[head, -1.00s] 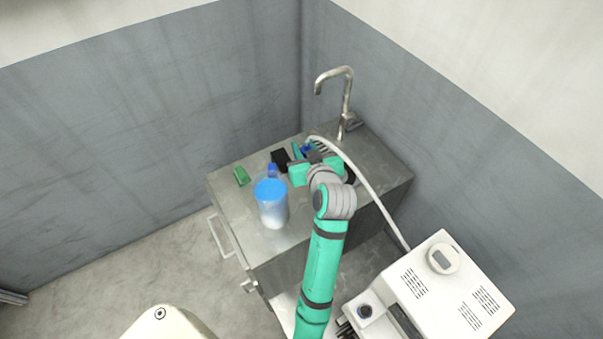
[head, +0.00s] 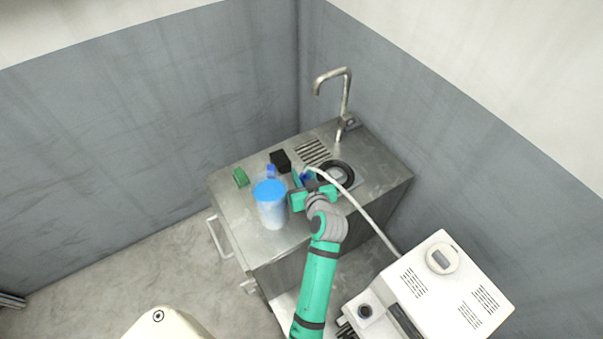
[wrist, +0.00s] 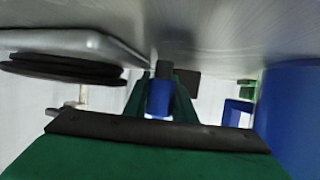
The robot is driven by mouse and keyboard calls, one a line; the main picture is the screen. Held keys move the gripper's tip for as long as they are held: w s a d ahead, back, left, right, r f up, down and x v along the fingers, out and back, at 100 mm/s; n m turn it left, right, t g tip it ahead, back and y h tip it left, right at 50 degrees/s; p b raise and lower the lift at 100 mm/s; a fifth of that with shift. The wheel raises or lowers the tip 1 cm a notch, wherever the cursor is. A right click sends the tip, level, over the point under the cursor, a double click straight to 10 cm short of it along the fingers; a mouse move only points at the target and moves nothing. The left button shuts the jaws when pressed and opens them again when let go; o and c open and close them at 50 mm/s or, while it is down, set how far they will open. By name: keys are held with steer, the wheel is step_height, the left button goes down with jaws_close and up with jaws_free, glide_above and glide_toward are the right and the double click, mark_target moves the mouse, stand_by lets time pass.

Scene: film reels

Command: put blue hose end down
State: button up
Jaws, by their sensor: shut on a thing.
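The blue hose end (head: 306,177) is between the fingers of my gripper (head: 303,180), which is shut on it over the metal counter (head: 240,208). In the wrist view the blue end (wrist: 159,100) shows between the green fingers, close to the counter surface. I cannot tell whether it touches. The white hose (head: 358,211) arches from the blue end to the right, toward the white machine (head: 462,262).
A dark round reel (head: 349,170) lies in the basin right of my gripper. A slotted drain (head: 312,152) and a tap (head: 346,100) are behind. A blue-lidded jar (head: 271,208) stands close left. A black block (head: 280,161), small blue item (head: 271,171) and green block (head: 241,177) are also left.

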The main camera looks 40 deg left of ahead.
steer(key=shift+f, duration=0.1)
steer(key=o, duration=0.8)
